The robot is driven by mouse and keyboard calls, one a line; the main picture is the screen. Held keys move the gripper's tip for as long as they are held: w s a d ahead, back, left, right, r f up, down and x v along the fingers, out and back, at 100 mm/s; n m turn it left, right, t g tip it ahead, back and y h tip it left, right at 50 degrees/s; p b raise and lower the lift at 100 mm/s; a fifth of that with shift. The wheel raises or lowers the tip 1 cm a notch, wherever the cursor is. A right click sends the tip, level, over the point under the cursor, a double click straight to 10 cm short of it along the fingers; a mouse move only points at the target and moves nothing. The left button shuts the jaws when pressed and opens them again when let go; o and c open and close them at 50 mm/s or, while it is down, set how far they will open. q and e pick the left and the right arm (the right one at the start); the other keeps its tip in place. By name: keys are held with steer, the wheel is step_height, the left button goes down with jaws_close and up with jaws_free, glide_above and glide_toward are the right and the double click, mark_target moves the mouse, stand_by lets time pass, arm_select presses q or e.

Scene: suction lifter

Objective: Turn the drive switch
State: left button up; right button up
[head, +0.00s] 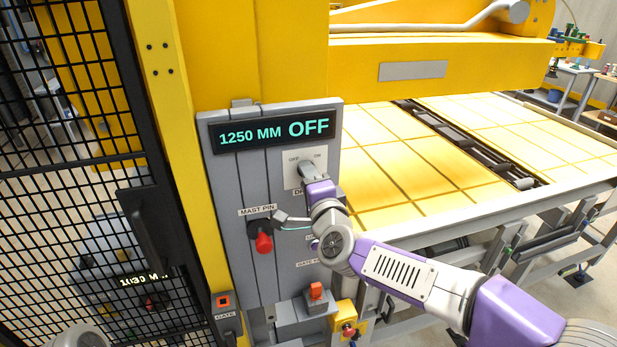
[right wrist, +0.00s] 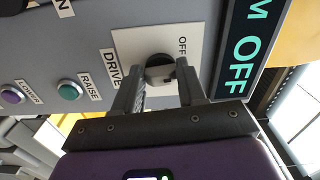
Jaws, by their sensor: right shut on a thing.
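The drive switch (right wrist: 159,64) is a dark round knob on a white plate (head: 291,170) on the grey control panel, under the display. My right gripper (head: 306,171) is at the plate in the head view and hides most of the knob. In the right wrist view my right gripper (right wrist: 162,84) has its two fingers on either side of the knob, shut on it. The plate carries an OFF label, and the word DRIVE stands beside it. The display (head: 272,132) reads 1250 MM OFF. My left gripper is not in view.
The right wrist view shows green raise (right wrist: 69,90) and purple lower (right wrist: 12,96) buttons. Black mesh fencing (head: 70,150) stands left; a yellow-lit bed (head: 400,160) lies right.

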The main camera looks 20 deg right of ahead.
steer(key=shift+d+f+n+p, duration=0.1)
steer(key=shift+n+p, duration=0.3)
steer(key=shift+n, duration=1.55)
steer(key=shift+f+n+p, duration=0.1)
steer(key=shift+n+p, duration=0.3)
steer(key=shift+n, duration=1.55)
steer(key=o, duration=1.1)
steer(key=shift+c, duration=0.2)
steer(key=s, duration=0.7)
steer(key=shift+s, duration=0.3)
steer(key=shift+d, duration=0.15)
